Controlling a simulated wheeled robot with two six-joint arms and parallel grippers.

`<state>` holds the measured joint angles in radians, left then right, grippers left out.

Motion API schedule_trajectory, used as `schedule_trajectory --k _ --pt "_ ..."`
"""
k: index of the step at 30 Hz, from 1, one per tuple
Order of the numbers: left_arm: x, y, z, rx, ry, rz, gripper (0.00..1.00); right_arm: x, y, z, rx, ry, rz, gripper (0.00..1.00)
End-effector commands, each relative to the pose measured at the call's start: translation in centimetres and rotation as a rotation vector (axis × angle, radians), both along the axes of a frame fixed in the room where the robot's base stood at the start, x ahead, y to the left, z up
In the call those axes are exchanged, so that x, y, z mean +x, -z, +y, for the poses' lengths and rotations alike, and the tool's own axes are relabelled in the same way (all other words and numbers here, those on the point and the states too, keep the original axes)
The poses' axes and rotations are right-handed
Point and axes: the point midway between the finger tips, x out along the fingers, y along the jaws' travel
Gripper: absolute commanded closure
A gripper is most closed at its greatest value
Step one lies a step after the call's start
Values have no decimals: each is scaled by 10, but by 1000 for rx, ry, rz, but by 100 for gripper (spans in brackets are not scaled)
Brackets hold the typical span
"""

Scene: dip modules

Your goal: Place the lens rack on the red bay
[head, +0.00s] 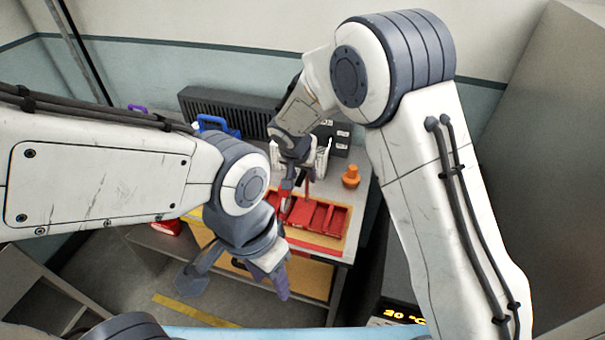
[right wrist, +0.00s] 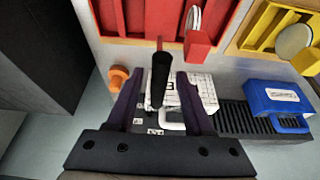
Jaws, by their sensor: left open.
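The red bay (head: 338,207), a red tray with compartments, sits on the workbench; its edge shows at the top of the right wrist view (right wrist: 128,38). A white, ribbed piece that may be the lens rack (head: 322,163) stands behind it, partly hidden by my right arm. In the right wrist view it looks like a white box with dark print and a white handle (right wrist: 203,92). My right gripper (right wrist: 160,75) has its fingers apart above this box, with a dark rod between them; I see no contact. My left gripper (head: 235,285) is open and empty in front of the bench.
An orange bottle-like piece (head: 351,177) stands right of the white piece. A blue handled box (right wrist: 283,97) sits by a dark ribbed block (head: 232,110). A yellow tray (right wrist: 262,28) lies beside the red bay. A tall grey panel (head: 540,150) stands at the right.

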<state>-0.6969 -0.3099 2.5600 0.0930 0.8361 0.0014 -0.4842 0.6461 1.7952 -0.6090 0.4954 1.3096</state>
Motion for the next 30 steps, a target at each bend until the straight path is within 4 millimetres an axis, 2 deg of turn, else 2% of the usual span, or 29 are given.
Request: schedule_trajectory --k 8,11,21,25,30 --pt "0 0 0 0 0 0 50 -1 -5 1 0 0 -2 48" --pt "0 3 0 0 0 0 50 -6 -18 3 2 1 -5 48" --pt "0 16 0 0 1 0 50 -33 -84 11 3 -2 -4 48" --pt "0 19 0 0 1 0 50 -39 -101 13 1 -1 -3 48" --pt "0 20 0 0 1 0 50 -44 -111 14 0 0 0 48"
